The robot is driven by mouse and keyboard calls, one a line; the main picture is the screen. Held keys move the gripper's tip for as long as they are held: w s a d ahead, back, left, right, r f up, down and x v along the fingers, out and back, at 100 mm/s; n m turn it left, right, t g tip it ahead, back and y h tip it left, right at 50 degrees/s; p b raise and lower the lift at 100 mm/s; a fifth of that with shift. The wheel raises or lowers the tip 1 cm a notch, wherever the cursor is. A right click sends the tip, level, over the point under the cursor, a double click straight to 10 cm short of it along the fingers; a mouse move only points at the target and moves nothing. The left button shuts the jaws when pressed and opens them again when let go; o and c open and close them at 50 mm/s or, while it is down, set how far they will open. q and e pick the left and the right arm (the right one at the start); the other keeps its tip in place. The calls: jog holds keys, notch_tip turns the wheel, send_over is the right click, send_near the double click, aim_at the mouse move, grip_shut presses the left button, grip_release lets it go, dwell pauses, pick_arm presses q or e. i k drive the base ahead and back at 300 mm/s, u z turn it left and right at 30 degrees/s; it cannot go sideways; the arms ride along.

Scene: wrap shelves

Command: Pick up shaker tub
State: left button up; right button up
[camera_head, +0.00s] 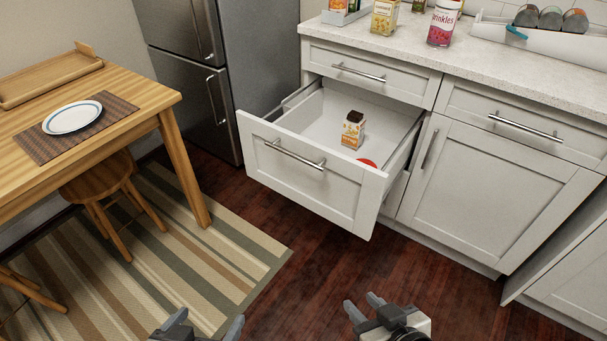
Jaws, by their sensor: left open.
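A pink and white tub lettered "rinkles" (443,24) stands upright on the counter, its top cut off by the picture edge. A red round thing (367,162) shows in the open drawer, mostly hidden behind the drawer front. I cannot tell for sure which of these is the shaker tub. My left gripper (208,324) is open and empty at the bottom edge, over the rug and far from both. My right gripper (362,301) is empty, its fingers apart, over the dark floor in front of the drawer.
The drawer (311,173) is pulled out and also holds a small carton (353,130). A yellow box (385,16) and a white rack of jars (550,40) stand on the counter (480,60). A wooden table (130,92) with a plate (72,117) and a stool (98,187) are left.

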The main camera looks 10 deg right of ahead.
aim_at(444, 20)
jog(key=z, duration=2.1)
jog(key=i, duration=1.35)
jog(key=u, duration=2.65)
